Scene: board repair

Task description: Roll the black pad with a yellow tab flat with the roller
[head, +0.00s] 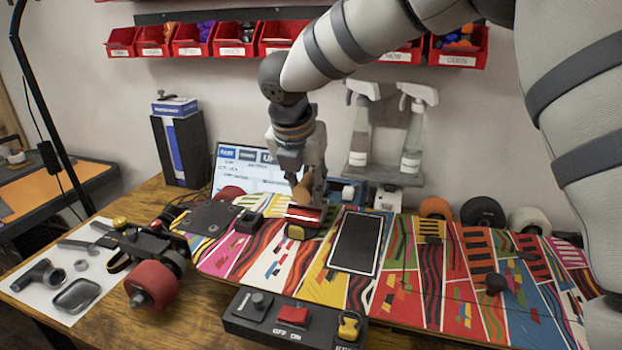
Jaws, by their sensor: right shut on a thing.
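A colourful patterned board (410,285) lies across the table. My right gripper (306,186) points down over its left part and is shut on the roller's tan handle. The roller (305,214), with a reddish, shiny drum, is low over the board. Just below it in the picture is a small dark pad with a yellow tab (295,232). The roller partly covers this pad, and I cannot tell whether they touch. A larger black rectangle with a white border (356,242) lies to the right. My left gripper is not in view.
A black control box (292,318) with a red button stands at the board's front edge. A truck with a red wheel (152,285) is at the left. Spray bottles (413,135), a screen (240,165) and several wheels (482,212) stand behind. Red bins (235,40) hang above.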

